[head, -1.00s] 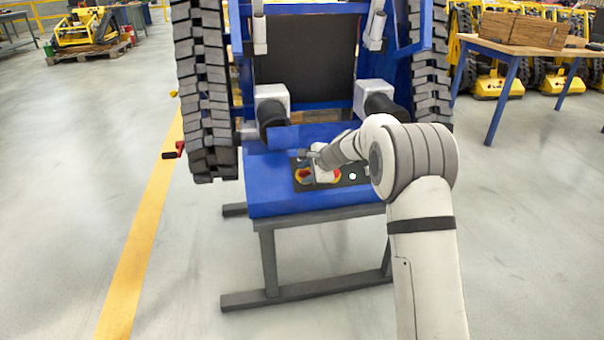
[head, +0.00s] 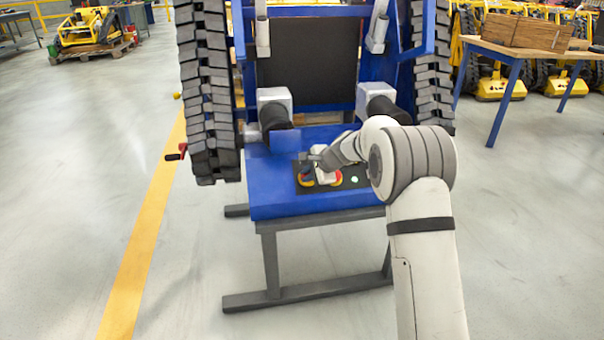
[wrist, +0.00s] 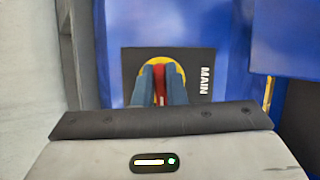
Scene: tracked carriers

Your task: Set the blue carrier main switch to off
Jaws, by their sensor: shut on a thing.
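The blue carrier (head: 300,206) stands ahead, with a black control panel (head: 372,181) on its sloped blue front. In the wrist view, the main switch (wrist: 161,80) has a red handle on a yellow disc, beside a "MAIN" label (wrist: 204,81). My gripper (wrist: 161,72) is shut on the red handle, one blue-grey finger on each side. The handle lies along the picture's vertical there. In the head view my gripper (head: 309,164) is over the panel's left part and mostly hides the switch. A small lamp (head: 354,180) on the panel shows green.
A red-and-yellow button (head: 337,179) sits on the panel, right of the switch. Tracks (head: 210,100) flank the carrier. A blue-legged table (head: 490,50) with wooden boxes stands at the right.

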